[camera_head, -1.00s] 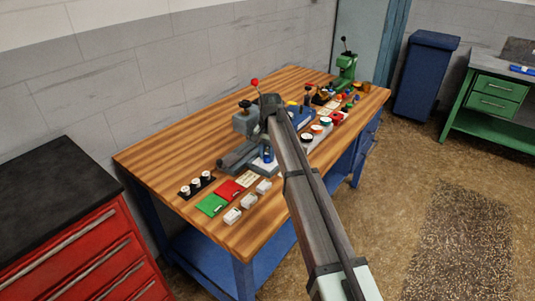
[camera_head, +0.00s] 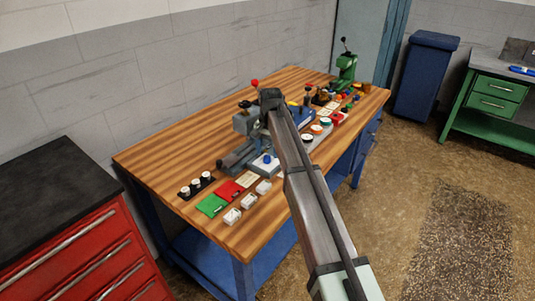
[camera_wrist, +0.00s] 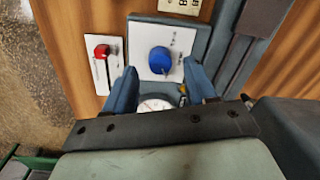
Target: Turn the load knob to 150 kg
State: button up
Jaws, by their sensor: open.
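The load knob appears to be the round blue knob (camera_wrist: 161,60) on a white plate (camera_wrist: 143,34) in the wrist view. Small marks are printed beside it, too small to read, so I cannot tell its setting. My gripper (camera_wrist: 160,68) is open, its two blue fingers apart, with the knob showing between and just beyond the tips. I cannot tell whether a finger touches it. In the head view the blue knob (camera_head: 267,159) sits on the grey tester's (camera_head: 246,122) white front plate. The fingers are not clearly visible there.
A red-knobbed slider (camera_wrist: 102,51) on a white plate lies left of the knob in the wrist view. A partly hidden white dial (camera_wrist: 155,104) is below. In the head view, green (camera_head: 211,205) and red (camera_head: 229,190) pads and white blocks (camera_head: 248,201) lie in front.

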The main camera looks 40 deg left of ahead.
aim_at(269, 157)
notch_tip(269, 157, up, 12)
jog(key=shift+d, duration=0.25)
jog(key=shift+w+d+f, duration=0.1)
jog(key=shift+f, duration=0.1)
dwell(0.4)
